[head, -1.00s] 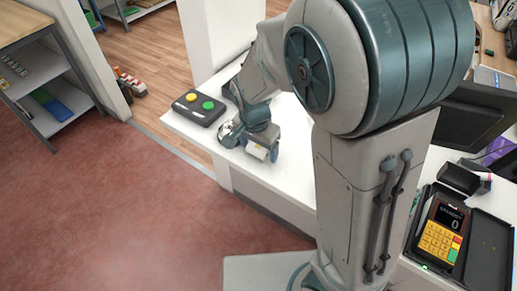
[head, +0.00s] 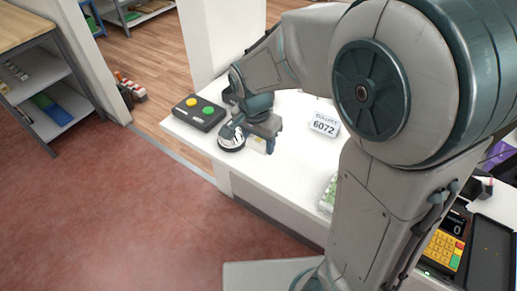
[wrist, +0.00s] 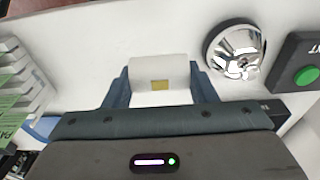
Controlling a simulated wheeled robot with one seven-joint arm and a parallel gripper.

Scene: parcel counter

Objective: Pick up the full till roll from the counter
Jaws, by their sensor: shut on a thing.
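The full till roll is a white cylinder with a small yellow patch, seen in the wrist view (wrist: 158,68) between the two fingers of my gripper (wrist: 157,78). My gripper is shut on its sides. In the head view my gripper (head: 262,143) is low over the white counter (head: 285,165), near its front edge. Only a small pale part of the roll (head: 258,147) shows there, the rest being hidden by my gripper. I cannot tell whether the roll touches the counter.
A chrome bell (head: 232,138) stands close to the left of my gripper. A dark button box (head: 200,112) is beyond it. A "6072" sign (head: 324,125) lies to the right, with a green and white stack (head: 328,194) nearer.

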